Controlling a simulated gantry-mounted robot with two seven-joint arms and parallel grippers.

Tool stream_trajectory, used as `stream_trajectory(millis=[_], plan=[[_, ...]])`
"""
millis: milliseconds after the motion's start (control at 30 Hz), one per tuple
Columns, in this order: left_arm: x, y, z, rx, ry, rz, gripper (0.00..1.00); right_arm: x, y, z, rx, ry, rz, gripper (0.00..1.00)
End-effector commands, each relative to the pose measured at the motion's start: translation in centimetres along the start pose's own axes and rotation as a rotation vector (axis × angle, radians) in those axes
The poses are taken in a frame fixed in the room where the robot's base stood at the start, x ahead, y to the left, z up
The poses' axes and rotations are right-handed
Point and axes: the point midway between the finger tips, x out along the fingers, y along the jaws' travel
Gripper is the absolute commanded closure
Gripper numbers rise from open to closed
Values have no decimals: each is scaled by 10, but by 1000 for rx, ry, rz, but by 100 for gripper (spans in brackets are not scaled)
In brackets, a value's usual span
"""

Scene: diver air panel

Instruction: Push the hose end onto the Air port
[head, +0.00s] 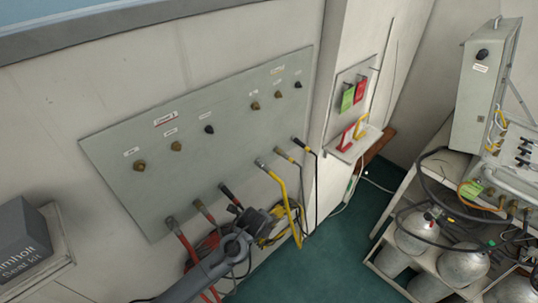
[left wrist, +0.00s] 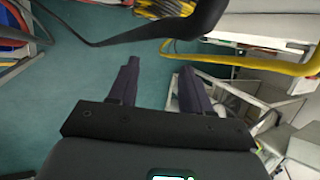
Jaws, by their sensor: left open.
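A grey wall panel (head: 226,147) carries two groups of ports, brass and dark. The labels are too small to read, so I cannot tell which port is Air. Hoses hang from fittings along its lower edge: a red hose (head: 184,245), a black hose end (head: 228,192), a yellow hose (head: 279,183) and others. My left gripper (head: 256,217) is below the panel, close to the black and yellow hoses. In the left wrist view its fingers (left wrist: 160,68) are apart with nothing between them. A black hose (left wrist: 150,36) and a yellow hose (left wrist: 260,64) pass beyond the fingertips.
Coiled hoses hang behind my left gripper. A small shelf with red and green tags (head: 348,97) is on the wall right of the panel. A cart with gas cylinders (head: 413,232) stands at right; a dark box (head: 22,240) is at left. Green floor (head: 330,255) is open between.

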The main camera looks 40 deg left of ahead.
Motion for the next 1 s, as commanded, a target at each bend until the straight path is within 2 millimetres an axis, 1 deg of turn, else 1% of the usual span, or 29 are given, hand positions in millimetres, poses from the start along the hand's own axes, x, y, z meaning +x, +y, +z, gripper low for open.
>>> stream_trajectory(millis=[33, 100, 200, 300, 433, 533, 667, 767, 1000], plan=[[-32, -34, 19, 10, -17, -24, 51, -31, 2, -10, -2, -1, 2, 57], [-54, -63, 36, 20, -35, -50, 51, -48, 3, -15, -5, -1, 4, 57], [-79, -98, 55, 21, -57, -82, 51, -65, 4, -21, -7, -2, 6, 57], [-98, -121, 68, 19, -70, -106, 51, -77, 4, -24, -7, -2, 6, 57], [-111, -138, 78, 15, -80, -125, 51, -84, 4, -27, -7, -2, 5, 57], [-112, -144, 81, 12, -83, -131, 51, -86, 4, -27, -5, -2, 4, 57], [-102, -146, 82, 10, -83, -131, 51, -86, 4, -27, -3, -3, 2, 57], [-89, -147, 82, 11, -81, -130, 51, -87, 3, -28, 0, -4, 0, 57], [-52, -152, 85, 9, -81, -130, 51, -89, 2, -29, 4, -3, -3, 57]])
